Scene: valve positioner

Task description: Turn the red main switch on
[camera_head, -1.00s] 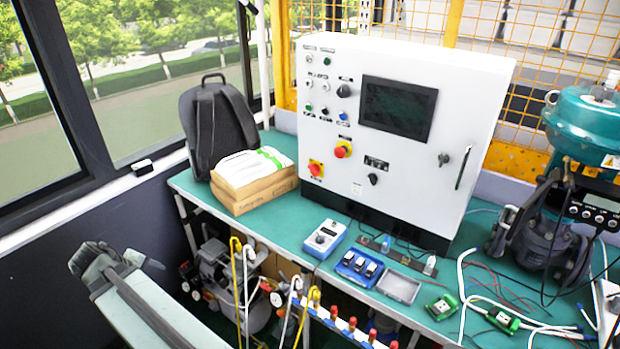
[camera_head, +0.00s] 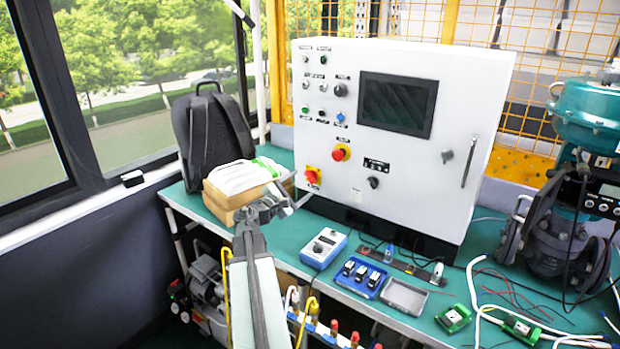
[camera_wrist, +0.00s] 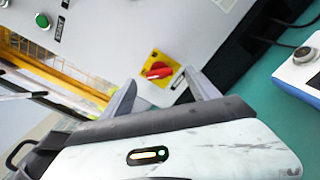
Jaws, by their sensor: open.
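The red main switch (camera_head: 312,176) is a rotary knob on a yellow plate at the lower left of the white cabinet's front (camera_head: 390,170). My gripper (camera_head: 283,200) is below and left of the switch in the head view, in front of the cabinet. In the wrist view my gripper (camera_wrist: 160,85) has its two fingers apart with nothing between them. It appears to be short of the switch, not touching it.
A red mushroom button on a yellow ring (camera_head: 341,152) is up and right of the switch. A cardboard box (camera_head: 235,195) with white packs stands left, before a black backpack (camera_head: 212,130). A blue-white device (camera_head: 324,249) and blue tray (camera_head: 361,277) lie on the green bench.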

